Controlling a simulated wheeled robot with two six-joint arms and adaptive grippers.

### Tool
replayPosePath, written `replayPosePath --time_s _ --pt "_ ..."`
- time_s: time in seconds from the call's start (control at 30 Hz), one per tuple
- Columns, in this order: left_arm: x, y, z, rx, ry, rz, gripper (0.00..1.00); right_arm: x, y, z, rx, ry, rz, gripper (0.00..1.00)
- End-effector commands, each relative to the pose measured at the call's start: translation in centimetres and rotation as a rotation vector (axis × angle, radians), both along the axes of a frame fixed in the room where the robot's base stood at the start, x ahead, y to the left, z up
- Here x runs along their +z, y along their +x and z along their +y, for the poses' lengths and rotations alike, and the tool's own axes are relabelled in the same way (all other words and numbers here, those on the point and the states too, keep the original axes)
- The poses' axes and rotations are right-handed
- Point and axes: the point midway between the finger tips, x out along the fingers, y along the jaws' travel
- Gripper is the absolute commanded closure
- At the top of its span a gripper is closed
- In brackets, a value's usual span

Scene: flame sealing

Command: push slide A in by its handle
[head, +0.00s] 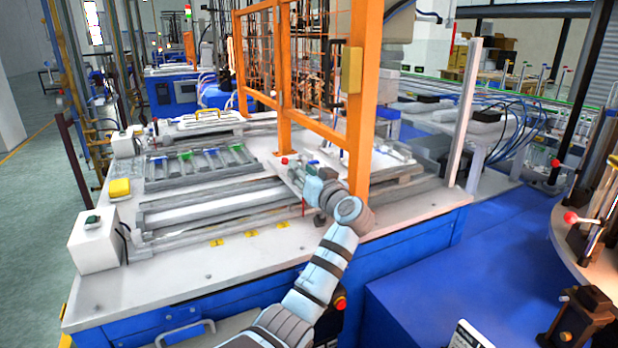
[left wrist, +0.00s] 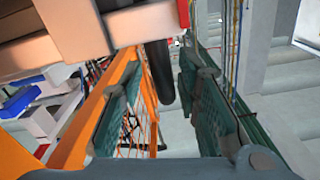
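My left gripper (head: 308,190) reaches over the right part of the white-topped machine table (head: 180,275), beside the orange frame post. In the left wrist view its two green finger pads (left wrist: 160,105) stand apart, so it is open. A dark rounded bar (left wrist: 159,72), which looks like a handle, shows between the pads, with gaps on both sides. A pale slide plate (head: 270,164) lies near the gripper in the head view; no label tells whether it is slide A. My wrist hides part of that area. My right gripper is not in view.
The orange frame (head: 361,110) with mesh stands close to the gripper. A rack with blue and green pieces (head: 200,165) and a white box (head: 94,240) are on the table's left side. A blue surface (head: 440,300) lies at the right.

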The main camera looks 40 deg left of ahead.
Motion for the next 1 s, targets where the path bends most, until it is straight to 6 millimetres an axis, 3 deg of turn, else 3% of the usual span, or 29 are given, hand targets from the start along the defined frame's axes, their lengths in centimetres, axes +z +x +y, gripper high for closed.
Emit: replayPosePath --time_s 0.2,0.4,1.0 --pt "-0.1 -2.2 -5.3 -0.001 -0.005 -0.004 0.70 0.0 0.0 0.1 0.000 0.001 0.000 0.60" --pt "-0.1 -3.8 -8.9 0.002 -0.003 -0.003 0.70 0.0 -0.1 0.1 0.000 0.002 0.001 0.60" --pt "0.0 -4.1 -9.4 0.004 -0.001 -0.003 0.70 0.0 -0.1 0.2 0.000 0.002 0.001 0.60"
